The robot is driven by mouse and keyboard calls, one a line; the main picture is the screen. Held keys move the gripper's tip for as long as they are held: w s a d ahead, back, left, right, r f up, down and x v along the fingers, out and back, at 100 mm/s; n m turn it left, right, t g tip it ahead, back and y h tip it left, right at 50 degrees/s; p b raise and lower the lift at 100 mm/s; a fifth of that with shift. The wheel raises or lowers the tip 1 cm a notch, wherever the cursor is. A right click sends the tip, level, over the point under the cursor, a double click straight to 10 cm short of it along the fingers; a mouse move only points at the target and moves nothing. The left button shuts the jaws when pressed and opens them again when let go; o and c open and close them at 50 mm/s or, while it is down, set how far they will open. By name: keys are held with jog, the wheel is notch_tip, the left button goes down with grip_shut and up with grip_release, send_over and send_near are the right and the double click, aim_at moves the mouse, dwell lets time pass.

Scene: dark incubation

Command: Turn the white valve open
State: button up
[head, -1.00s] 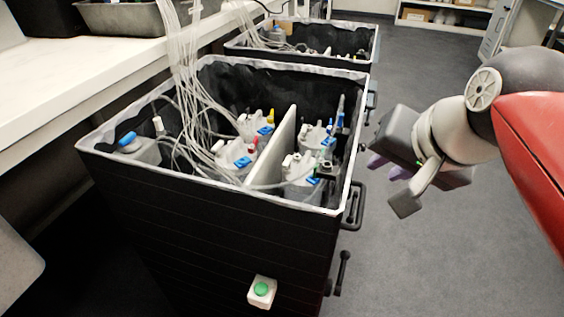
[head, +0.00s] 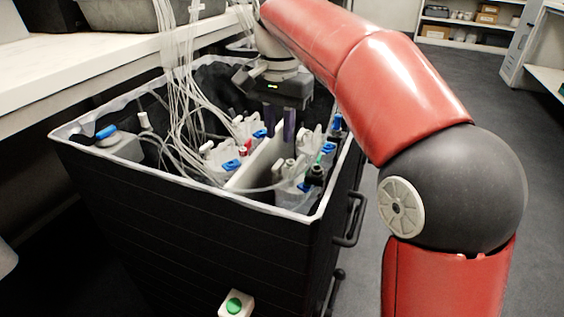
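My gripper (head: 279,128) points down over the black lined bin (head: 190,235), its two dark purple fingers apart with nothing seen between them. It hangs above the back of the white divider panel (head: 258,160), among pale bottles with small valves and caps. A small upright white piece (head: 143,120) stands at the bin's left side, behind a blue handle (head: 106,131) on a grey block. Another whitish fitting (head: 288,168) sits on a container right of the divider. I cannot tell for sure which of these is the white valve.
Clear tubes (head: 182,85) run from the bench (head: 60,80) down into the bin, left of my gripper. Blue clips (head: 231,165) sit on bottles left of the divider. A green button (head: 235,305) is on the bin's front. Grey floor is free at right.

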aim_at(278, 163)
notch_tip(278, 163, down, 8)
jog(key=shift+a+f+b, duration=0.1)
jog(key=shift+b, duration=1.1)
grip_shut()
